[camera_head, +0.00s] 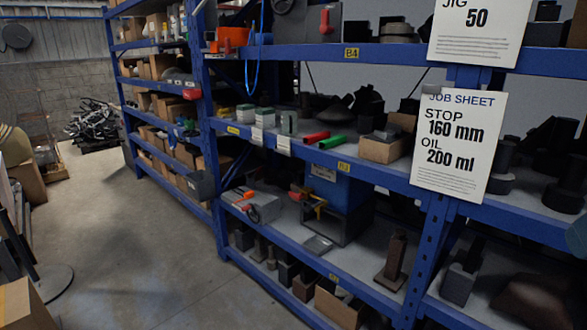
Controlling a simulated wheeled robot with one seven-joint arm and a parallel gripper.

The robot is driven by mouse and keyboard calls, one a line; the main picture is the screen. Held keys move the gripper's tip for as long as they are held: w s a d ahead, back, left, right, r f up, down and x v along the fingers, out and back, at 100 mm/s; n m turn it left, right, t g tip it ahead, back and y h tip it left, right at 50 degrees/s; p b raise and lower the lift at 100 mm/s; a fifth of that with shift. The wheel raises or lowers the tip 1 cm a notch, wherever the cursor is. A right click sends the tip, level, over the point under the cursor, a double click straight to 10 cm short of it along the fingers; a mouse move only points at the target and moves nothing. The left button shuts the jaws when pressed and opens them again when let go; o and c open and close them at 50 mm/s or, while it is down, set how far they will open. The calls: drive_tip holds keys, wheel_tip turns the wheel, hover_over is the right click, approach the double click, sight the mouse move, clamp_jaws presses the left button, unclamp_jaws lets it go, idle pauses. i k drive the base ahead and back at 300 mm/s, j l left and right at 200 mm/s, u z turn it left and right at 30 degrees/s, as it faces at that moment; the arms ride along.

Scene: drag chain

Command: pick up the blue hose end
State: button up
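A thin blue hose or cord (247,70) hangs in a narrow loop in front of the upper shelf, left of the middle of the view. Its upper part runs out of the top of the picture. I cannot tell which part of it is a free end. My gripper is not in view, so its distance from the hose cannot be seen.
Blue shelving (210,140) with tools, boxes and metal parts fills the middle and right. A job sheet (459,145) hangs on its front. An orange item (232,38) sits left of the hose. The concrete floor (130,230) at left is mostly clear; boxes (25,305) stand at lower left.

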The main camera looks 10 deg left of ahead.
sight(254, 31)
drive_tip(key=i+j+u, duration=0.1)
drive_tip(key=i+u, duration=0.25)
drive_tip(key=i, duration=0.15)
drive_tip(key=i+u, duration=0.4)
drive_tip(key=i+j, duration=0.25)
drive_tip(key=i, duration=0.25)
